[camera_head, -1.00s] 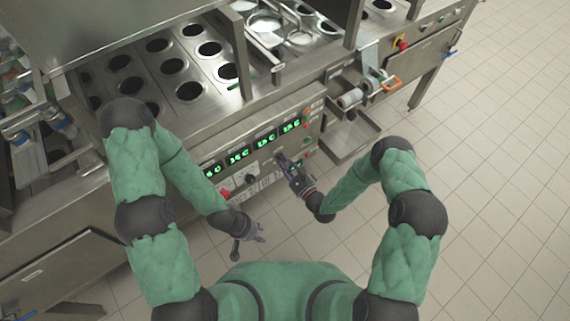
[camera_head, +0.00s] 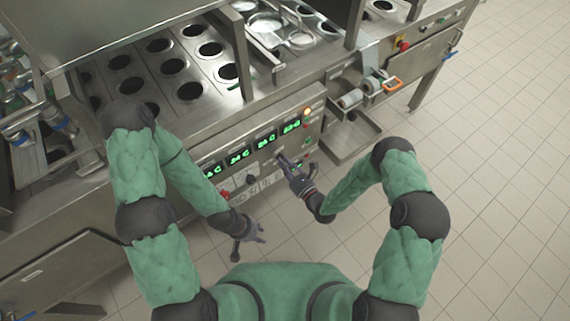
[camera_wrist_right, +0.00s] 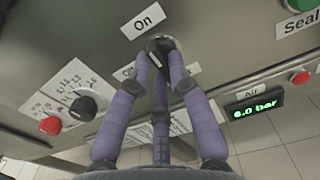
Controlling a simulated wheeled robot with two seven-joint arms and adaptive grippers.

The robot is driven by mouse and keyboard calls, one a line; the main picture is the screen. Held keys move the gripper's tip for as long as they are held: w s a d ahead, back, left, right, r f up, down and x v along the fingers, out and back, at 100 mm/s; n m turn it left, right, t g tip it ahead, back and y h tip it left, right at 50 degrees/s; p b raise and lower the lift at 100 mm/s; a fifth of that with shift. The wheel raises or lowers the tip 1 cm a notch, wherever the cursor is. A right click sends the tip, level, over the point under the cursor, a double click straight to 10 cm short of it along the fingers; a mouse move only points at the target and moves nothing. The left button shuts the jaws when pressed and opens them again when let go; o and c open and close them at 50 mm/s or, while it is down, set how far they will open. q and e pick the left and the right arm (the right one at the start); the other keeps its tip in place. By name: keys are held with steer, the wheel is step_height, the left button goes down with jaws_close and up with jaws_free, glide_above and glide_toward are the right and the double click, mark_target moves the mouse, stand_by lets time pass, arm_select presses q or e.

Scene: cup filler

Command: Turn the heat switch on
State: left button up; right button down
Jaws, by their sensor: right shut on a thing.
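The heat switch is a dark knob (camera_wrist_right: 156,43) on the steel panel, below an "On" label (camera_wrist_right: 143,20) in the right wrist view. A second label, starting with "O", is partly hidden behind a finger. My right gripper (camera_wrist_right: 158,58) has its purple fingers closed around the knob. In the head view my right gripper (camera_head: 284,160) reaches the front panel below the green displays (camera_head: 266,139), and the knob is hidden there. An orange lamp (camera_head: 307,112) glows at the panel's upper right. My left gripper (camera_head: 250,240) is open and empty, in front of the machine.
Another dark knob (camera_wrist_right: 84,106) with a scale and a red button (camera_wrist_right: 50,126) sit left of the switch in the wrist view. An air display (camera_wrist_right: 253,106) is at right. A steel tray (camera_head: 350,140) juts out right of the panel.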

stand_by(0.3)
steer(key=c, duration=1.1)
jaws_free()
steer(key=shift+c, duration=0.2)
steer(key=v, duration=1.2)
